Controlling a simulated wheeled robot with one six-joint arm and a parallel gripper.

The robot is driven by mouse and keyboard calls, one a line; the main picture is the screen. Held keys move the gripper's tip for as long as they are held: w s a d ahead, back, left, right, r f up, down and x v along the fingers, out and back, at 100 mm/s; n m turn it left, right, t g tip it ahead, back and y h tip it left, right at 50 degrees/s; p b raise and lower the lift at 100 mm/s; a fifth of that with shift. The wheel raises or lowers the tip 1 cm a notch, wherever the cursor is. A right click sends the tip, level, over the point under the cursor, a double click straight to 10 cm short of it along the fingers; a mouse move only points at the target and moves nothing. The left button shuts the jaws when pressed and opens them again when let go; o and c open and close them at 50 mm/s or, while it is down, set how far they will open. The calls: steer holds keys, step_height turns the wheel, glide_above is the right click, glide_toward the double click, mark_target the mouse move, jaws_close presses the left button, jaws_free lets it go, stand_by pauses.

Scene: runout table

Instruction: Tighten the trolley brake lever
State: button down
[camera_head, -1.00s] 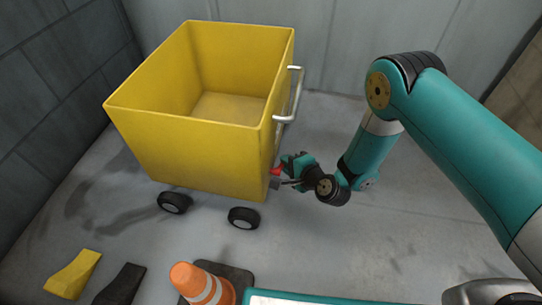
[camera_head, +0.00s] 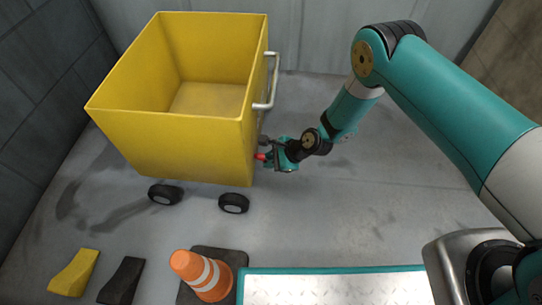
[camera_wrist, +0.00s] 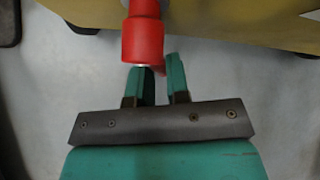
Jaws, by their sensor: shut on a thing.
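The yellow trolley (camera_head: 185,145) stands on the floor with its handle (camera_head: 265,104) on the right side. The red brake lever (camera_head: 260,156) shows low on the trolley's right side. My gripper (camera_head: 272,159) is at the lever, shut on it, with the arm coming in from the right. In the wrist view the red lever (camera_wrist: 143,38) sticks down from the top edge. My gripper's teal fingers (camera_wrist: 158,78) reach up at its lower end, and a bit of red shows between them. The lever's pivot is not clearly visible.
An orange cone (camera_head: 204,275) stands on a dark base in front. A yellow wedge (camera_head: 74,273) and a black wedge (camera_head: 122,281) lie at the front left. Walls stand left, behind and right. The floor right of the trolley is largely clear.

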steer(key=shift+s+a+m+g, duration=0.15)
steer(key=shift+s+m+g, duration=0.3)
steer(key=shift+g, duration=0.25)
steer(key=shift+s+f, duration=0.1)
steer(key=c, duration=1.1)
jaws_free()
steer(key=p+v, duration=0.8)
steer(key=v, duration=0.9)
steer(key=shift+w+d, duration=0.2)
steer(key=shift+d, duration=0.05)
